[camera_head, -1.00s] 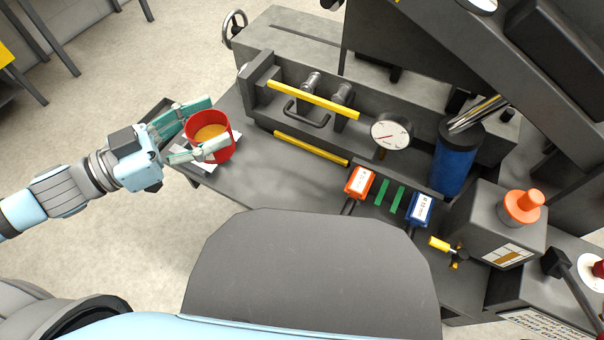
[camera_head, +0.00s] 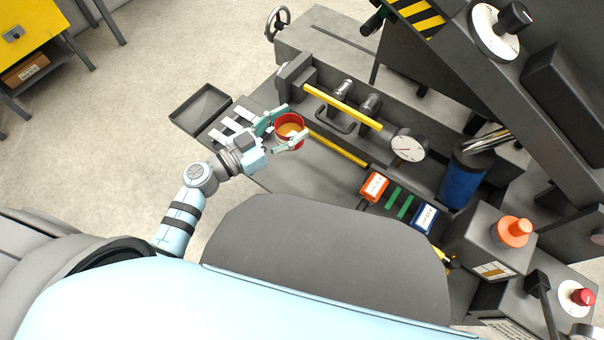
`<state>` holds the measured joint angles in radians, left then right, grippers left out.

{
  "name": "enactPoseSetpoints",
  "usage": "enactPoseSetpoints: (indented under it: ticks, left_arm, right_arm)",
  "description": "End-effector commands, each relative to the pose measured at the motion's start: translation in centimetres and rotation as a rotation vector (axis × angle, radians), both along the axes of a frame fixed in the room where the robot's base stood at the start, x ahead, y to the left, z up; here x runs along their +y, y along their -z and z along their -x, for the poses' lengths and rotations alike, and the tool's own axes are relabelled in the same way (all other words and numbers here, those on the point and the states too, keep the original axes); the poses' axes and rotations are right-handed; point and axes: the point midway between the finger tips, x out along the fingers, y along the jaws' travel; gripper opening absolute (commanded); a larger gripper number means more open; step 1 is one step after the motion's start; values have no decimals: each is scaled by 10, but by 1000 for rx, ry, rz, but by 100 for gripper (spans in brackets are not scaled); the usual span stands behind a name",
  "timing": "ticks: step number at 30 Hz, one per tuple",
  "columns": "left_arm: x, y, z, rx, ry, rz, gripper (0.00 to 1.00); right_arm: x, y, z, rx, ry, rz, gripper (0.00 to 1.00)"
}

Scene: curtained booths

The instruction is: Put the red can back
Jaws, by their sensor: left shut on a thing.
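The red can (camera_head: 289,145) is an open red cylinder with an orange-yellow inside, seen from above in the head view. My left gripper (camera_head: 280,130) is shut on it, with one pale green finger on each side. The can is over or on the left part of the grey machine bench (camera_head: 290,182); I cannot tell whether its base touches. My right gripper is not in view.
Behind the can is a machine with a yellow bar (camera_head: 343,107) and a dial gauge (camera_head: 408,146). Orange (camera_head: 374,186) and blue (camera_head: 425,218) labelled blocks and a blue cylinder (camera_head: 463,175) stand right.

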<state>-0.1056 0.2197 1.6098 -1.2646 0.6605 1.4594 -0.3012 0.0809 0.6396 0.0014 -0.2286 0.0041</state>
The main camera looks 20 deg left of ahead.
Motion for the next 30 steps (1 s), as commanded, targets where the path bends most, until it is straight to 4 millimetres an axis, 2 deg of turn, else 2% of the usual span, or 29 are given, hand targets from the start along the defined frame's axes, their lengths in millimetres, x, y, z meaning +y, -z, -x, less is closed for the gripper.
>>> enactPoseSetpoints:
  ticks: [1, 4, 7, 8, 14, 16, 18, 21, 26, 30]
  left_arm:
    - [-10, 0, -1, 1, 7, 6, 16]
    - [-25, 8, -2, 0, 19, 2, 16]
    - [-31, 24, -1, 0, 26, 0, 16]
    - [-31, 32, -1, -1, 26, -1, 16]
    - [-31, 111, -2, 0, 25, 0, 16]
    - [-31, 138, -2, 0, 25, 0, 16]
    - [-30, 154, -1, 0, 24, 0, 16]
    - [-30, 171, -1, -1, 25, 0, 16]
    - [-30, 184, -2, -1, 25, 0, 16]
    - [-30, 207, -2, -1, 24, 1, 16]
  right_arm:
    - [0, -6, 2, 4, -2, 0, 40]
    - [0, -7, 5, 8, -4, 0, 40]
    - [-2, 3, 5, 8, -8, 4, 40]
    - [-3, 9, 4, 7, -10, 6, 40]
    - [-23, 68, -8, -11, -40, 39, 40]
    - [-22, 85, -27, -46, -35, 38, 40]
    - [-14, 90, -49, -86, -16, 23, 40]
    - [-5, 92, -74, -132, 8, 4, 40]
    - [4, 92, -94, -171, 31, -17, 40]
    - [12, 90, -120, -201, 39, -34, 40]
